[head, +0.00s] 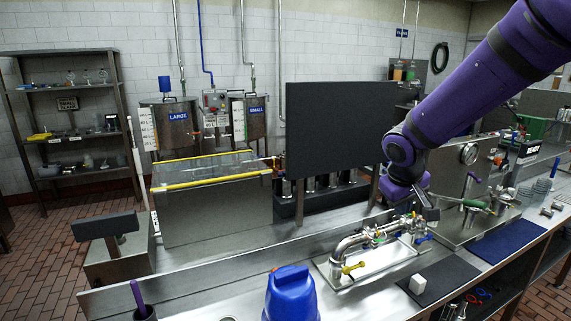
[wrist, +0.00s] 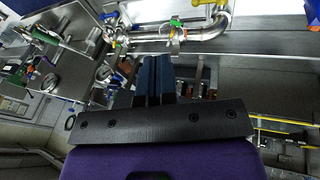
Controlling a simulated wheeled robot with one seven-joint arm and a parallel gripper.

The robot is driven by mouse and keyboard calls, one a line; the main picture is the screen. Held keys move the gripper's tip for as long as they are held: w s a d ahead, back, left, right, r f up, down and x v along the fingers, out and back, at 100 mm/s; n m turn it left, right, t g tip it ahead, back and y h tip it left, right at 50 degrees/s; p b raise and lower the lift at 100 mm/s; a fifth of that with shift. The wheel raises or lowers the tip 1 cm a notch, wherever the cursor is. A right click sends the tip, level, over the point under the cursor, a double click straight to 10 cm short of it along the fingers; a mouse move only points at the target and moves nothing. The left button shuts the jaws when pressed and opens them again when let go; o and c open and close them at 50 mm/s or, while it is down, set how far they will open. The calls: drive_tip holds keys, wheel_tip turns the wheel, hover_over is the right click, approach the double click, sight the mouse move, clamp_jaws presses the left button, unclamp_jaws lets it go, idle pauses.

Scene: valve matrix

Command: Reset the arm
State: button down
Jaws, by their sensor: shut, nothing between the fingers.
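My purple arm (head: 480,90) reaches in from the upper right in the head view and bends down over the counter. My gripper (head: 428,212) hangs above the right end of the steel valve pipe assembly (head: 350,244), small and partly hidden by the wrist. In the wrist view my gripper's dark fingers (wrist: 153,62) are together with nothing between them. The pipe with its yellow, green and blue handles shows beyond the fingertips in the wrist view (wrist: 190,32). I cannot tell the exact gap between fingertips and pipe.
A blue container (head: 290,295) stands at the counter's front. A black upright panel (head: 335,130) and a steel tank (head: 215,205) stand behind.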

drive_tip(key=s+d+r+m, duration=0.1)
drive_tip(key=s+r, duration=0.3)
drive_tip(key=s, duration=0.5)
drive_tip(key=s+d+r+m+t+y, duration=0.1)
drive_tip(key=s+r, duration=0.3)
drive_tip(key=s, duration=0.5)
drive_tip(key=s+d+r+m+y, duration=0.1)
drive_tip(key=s+r, duration=0.3)
drive_tip(key=s, duration=0.5)
drive_tip(key=shift+s+r+t, duration=0.2)
drive_tip(key=shift+s+t, duration=0.1)
drive_tip(key=shift+s, duration=0.05)
